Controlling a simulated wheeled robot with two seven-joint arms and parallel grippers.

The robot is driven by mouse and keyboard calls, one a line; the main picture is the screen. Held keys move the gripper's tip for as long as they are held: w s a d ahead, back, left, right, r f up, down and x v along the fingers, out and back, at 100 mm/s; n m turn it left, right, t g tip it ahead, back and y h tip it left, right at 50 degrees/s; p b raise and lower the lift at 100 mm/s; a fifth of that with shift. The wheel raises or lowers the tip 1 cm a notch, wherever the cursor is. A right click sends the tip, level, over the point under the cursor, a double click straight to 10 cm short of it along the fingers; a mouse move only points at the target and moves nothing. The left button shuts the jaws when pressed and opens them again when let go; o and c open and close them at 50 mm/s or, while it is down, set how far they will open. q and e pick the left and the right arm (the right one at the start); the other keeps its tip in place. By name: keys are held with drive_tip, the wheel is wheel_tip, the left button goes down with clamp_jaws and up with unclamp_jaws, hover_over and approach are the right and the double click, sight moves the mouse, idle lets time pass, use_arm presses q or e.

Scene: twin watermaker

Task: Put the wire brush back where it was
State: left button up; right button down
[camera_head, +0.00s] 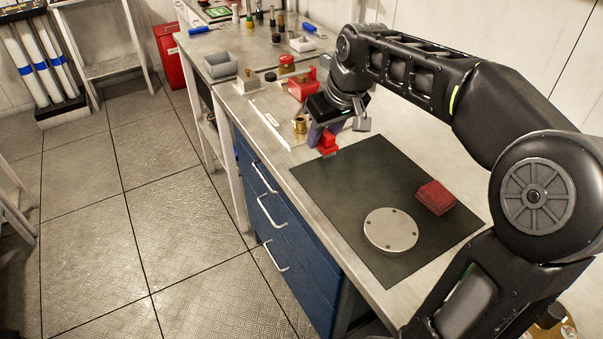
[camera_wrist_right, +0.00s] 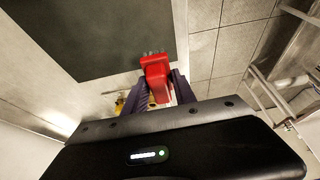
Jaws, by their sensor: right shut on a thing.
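The wire brush (camera_head: 328,144) has a red body and short bristles. My right gripper (camera_head: 322,136) is shut on it and holds it near the back left edge of the dark mat (camera_head: 345,185). In the right wrist view the red brush (camera_wrist_right: 156,78) sits between the purple fingers (camera_wrist_right: 160,84), with its grey bristles pointing away from the gripper. The height of the brush above the bench is hard to tell. My left gripper is not in view.
A round metal disc (camera_head: 391,231) and a dark red block (camera_head: 435,197) lie on the mat. A brass fitting (camera_head: 300,125), red container (camera_head: 302,89) and grey bin (camera_head: 220,66) stand on the bench beyond. The mat's left part is clear.

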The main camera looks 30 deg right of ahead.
drive_tip(key=shift+s+r, duration=0.1)
drive_tip(key=shift+s, duration=0.15)
drive_tip(key=shift+w, duration=0.1)
drive_tip(key=shift+f, duration=3.2)
drive_tip(key=shift+f, duration=1.9)
drive_tip(key=shift+f, duration=0.1)
